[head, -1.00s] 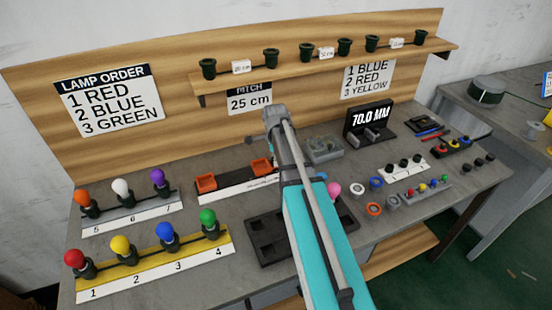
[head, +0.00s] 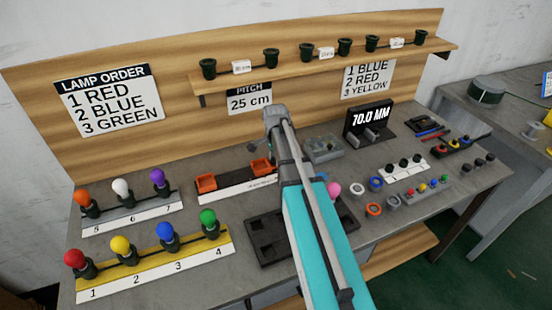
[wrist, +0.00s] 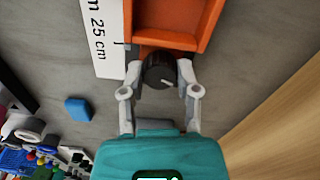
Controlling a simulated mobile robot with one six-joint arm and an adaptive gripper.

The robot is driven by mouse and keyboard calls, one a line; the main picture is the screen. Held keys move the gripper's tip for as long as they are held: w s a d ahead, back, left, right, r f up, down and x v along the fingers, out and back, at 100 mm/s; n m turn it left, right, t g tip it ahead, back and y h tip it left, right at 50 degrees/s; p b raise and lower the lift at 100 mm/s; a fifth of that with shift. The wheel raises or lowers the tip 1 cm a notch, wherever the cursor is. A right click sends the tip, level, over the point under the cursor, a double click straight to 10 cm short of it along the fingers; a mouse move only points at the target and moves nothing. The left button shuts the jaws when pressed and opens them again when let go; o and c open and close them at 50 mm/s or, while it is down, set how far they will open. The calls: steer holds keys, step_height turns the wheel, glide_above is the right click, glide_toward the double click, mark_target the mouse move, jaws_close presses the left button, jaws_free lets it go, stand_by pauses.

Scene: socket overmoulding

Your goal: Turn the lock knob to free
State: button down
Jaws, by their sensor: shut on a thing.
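The lock knob (wrist: 158,72) is a round black knob with a white pointer mark. In the wrist view it stands at the near end of an orange holder (wrist: 172,22), and its mark points to the lower right. My gripper (wrist: 159,76) is shut on the knob, with one pale finger on each side. In the head view one orange holder (head: 206,183) sits at the left of the scale strip and another orange holder (head: 262,166) at its right. My arm hides the knob and fingertips there.
A white scale strip (wrist: 101,38) runs beside the holder. A blue block (wrist: 78,109) lies on the bench nearby. Lamp rows (head: 155,257) stand at the left front. A black tray (head: 262,247) and a grey box (head: 322,150) flank my arm.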

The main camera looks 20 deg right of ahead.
stand_by(0.3)
steer(key=shift+c, duration=1.7)
jaws_free()
steer(key=shift+r, duration=0.15)
